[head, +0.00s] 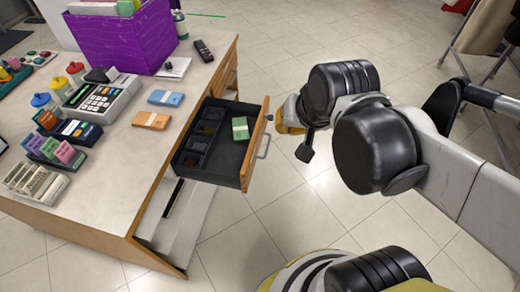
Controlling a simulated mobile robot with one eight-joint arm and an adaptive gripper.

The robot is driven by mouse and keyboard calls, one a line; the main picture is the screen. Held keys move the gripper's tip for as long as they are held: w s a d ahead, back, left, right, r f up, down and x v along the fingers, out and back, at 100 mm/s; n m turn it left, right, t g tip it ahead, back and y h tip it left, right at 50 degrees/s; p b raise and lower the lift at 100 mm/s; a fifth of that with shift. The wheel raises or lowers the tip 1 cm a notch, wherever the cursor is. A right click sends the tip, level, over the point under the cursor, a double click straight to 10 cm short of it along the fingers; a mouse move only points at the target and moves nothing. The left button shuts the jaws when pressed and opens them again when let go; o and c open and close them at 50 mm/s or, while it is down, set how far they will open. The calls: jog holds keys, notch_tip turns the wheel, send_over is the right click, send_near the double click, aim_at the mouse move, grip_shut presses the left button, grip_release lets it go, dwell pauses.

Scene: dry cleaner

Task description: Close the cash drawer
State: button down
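The cash drawer (233,171) is pulled out from the right side of the wooden counter. It is a dark tray with compartments and a wooden front panel (255,152) bearing a metal handle (264,146). A green banknote bundle (240,128) lies inside it. My gripper (303,146) is just to the right of the drawer front, with a visible gap between it and the handle. My arm's black joints hide most of the gripper, so its finger opening is unclear. I see nothing held in it.
The counter top (120,180) carries a cash register (103,96), a purple crate (120,35), blue notes (166,98) and orange notes (151,120). An open space (180,220) shows in the counter below the drawer. A rack (480,50) stands at upper right. Tiled floor right of the drawer is clear.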

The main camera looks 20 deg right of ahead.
jog(key=w+d+f+m+g+y+p, duration=0.1)
jog(key=w+d+f+m+g+p, duration=0.15)
jog(key=w+f+m, duration=0.7)
jog(key=w+a+f+m+g+b, duration=0.1)
jog(key=f+m, duration=0.4)
jog(key=f, duration=0.5)
jog(key=w+a+f+m+g+y+b, duration=0.1)
jog(key=w+a+f+m+b, duration=0.2)
jog(key=f, duration=0.7)
jog(key=w+m+b, duration=0.1)
jog(key=m+b, duration=0.1)
jog(key=m, duration=0.1)
jog(key=shift+w+a+f, duration=0.3)
jog(key=shift+w+a, duration=0.05)
jog(key=shift+w, duration=0.05)
